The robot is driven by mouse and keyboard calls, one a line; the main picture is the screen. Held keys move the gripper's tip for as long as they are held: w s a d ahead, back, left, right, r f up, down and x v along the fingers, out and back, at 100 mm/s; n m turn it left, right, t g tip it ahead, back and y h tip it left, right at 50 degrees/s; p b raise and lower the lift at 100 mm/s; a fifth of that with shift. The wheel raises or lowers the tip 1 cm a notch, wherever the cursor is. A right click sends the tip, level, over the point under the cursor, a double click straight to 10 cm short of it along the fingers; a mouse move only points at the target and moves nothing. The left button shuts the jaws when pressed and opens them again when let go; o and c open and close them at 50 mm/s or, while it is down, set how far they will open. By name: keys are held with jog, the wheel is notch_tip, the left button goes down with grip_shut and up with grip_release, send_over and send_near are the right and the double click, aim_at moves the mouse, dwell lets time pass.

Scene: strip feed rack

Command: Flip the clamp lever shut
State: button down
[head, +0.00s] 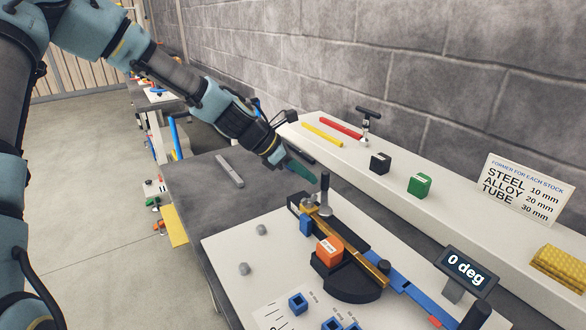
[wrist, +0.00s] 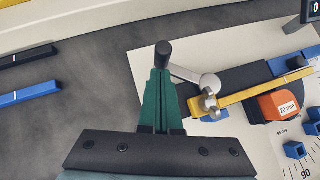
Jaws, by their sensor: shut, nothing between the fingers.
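The clamp lever (head: 325,184) has a black handle standing upright on a silver arm and pivot, at the near-wall end of the bending fixture. In the wrist view the lever's silver arm (wrist: 188,73) runs from the pivot out to the black handle. My gripper (head: 312,177) is shut and empty, its green fingers pointing at the handle from the left. In the wrist view the gripper's fingertips (wrist: 160,73) lie right at the handle's lower end; I cannot tell whether they touch. A yellow bar (wrist: 255,96) lies along the fixture beside the pivot.
An orange 20 mm former (head: 329,251) sits on the black fixture base. A display (head: 467,270) reads 0 deg. Behind is a white shelf (head: 400,165) with black and green blocks and red and yellow bars. Blue blocks and grey knobs stand on the white board.

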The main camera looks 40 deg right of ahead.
aim_at(324, 172)
jog(key=shift+s+d, duration=0.1)
jog(key=shift+d, duration=0.2)
jog(key=shift+s+d+r+m+g+p, duration=0.1)
jog(key=shift+d+m+g+p, duration=0.3)
jog(key=shift+m, duration=0.2)
jog(key=shift+s+d+r+m+g+y+p, duration=0.1)
jog(key=shift+s+d+m+g+y+p, duration=0.1)
jog(key=shift+d+m+g+y+p, duration=0.35)
jog(key=m, duration=0.1)
jog(key=s+d+m+g+y+p, duration=0.1)
jog(key=shift+d+m+p, duration=0.15)
jog(key=shift+m+p, duration=0.15)
jog(key=shift+m, duration=0.05)
jog(key=s+d+m+g+y, duration=0.1)
jog(key=m, duration=0.1)
jog(key=s+d+m+g+y, duration=0.1)
jog(key=m+y, duration=0.1)
jog(key=shift+s+p, duration=0.1)
jog(key=shift+p, duration=0.2)
jog(key=shift+s, duration=0.2)
jog(key=shift+s+d, duration=0.1)
jog(key=shift+s, duration=0.15)
